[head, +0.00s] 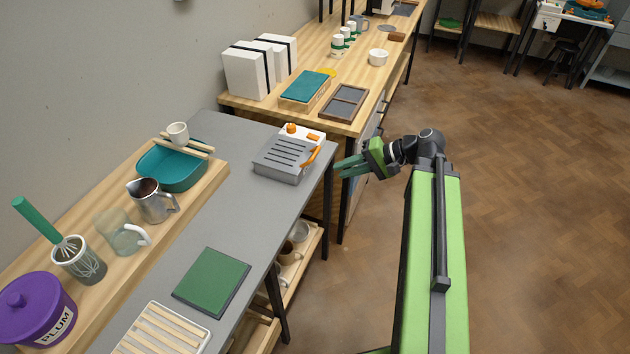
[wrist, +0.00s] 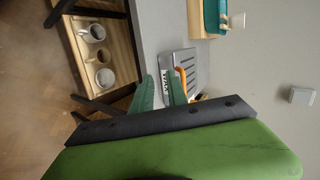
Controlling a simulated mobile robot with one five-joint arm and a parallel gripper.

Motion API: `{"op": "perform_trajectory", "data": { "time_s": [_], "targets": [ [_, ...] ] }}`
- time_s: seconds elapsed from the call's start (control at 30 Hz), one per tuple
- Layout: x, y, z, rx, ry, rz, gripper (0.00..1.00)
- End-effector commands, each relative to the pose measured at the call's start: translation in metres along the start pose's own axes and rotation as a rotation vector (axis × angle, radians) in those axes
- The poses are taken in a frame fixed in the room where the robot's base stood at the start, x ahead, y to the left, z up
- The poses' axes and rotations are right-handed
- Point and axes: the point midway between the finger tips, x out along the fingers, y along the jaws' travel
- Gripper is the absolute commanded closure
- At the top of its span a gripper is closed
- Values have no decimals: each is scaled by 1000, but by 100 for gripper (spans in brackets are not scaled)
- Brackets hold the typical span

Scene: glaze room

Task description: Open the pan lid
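A grey, box-like appliance with a slotted top (head: 285,158) sits at the right edge of the grey table; I take this top to be the pan lid. It lies flat and looks shut. An orange handle (head: 311,155) runs along its right side, and orange knobs (head: 292,128) are on the white part behind. My gripper (head: 339,167) is off the table edge, right of the handle and apart from it, with green fingers spread and empty. In the wrist view the lid (wrist: 194,66) and the handle (wrist: 182,80) show beyond my fingertips (wrist: 160,77); the fingers hide part of the appliance.
A green mat (head: 212,281) and a slatted rack lie on the table. A teal tray (head: 172,166), metal pitcher (head: 151,201) and purple jar (head: 37,312) stand on the wooden shelf at left. A wooden bench (head: 240,103) stands behind. Floor at right is clear.

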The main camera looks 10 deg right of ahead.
Motion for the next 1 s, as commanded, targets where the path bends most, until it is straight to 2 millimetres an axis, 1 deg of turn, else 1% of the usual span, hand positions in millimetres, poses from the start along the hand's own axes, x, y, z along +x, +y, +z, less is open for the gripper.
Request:
{"op": "perform_trajectory", "data": {
  "time_s": [0.03, 0.1, 0.2, 0.23, 0.33, 0.43, 0.57, 1.0],
  "targets": [
    [-4, 27, -12, 25, 46, -93, 81],
    [-25, 30, -22, 45, 96, -212, 81],
    [-49, 30, -31, 56, 144, -323, 81],
    [-54, 29, -33, 58, 153, -343, 81],
    [-64, 25, -35, 59, 167, -377, 81],
    [-64, 22, -35, 59, 167, -379, 81],
    [-49, 18, -37, 58, 164, -377, 81],
    [51, -19, -56, 58, 163, -375, 81]
  ]
}}
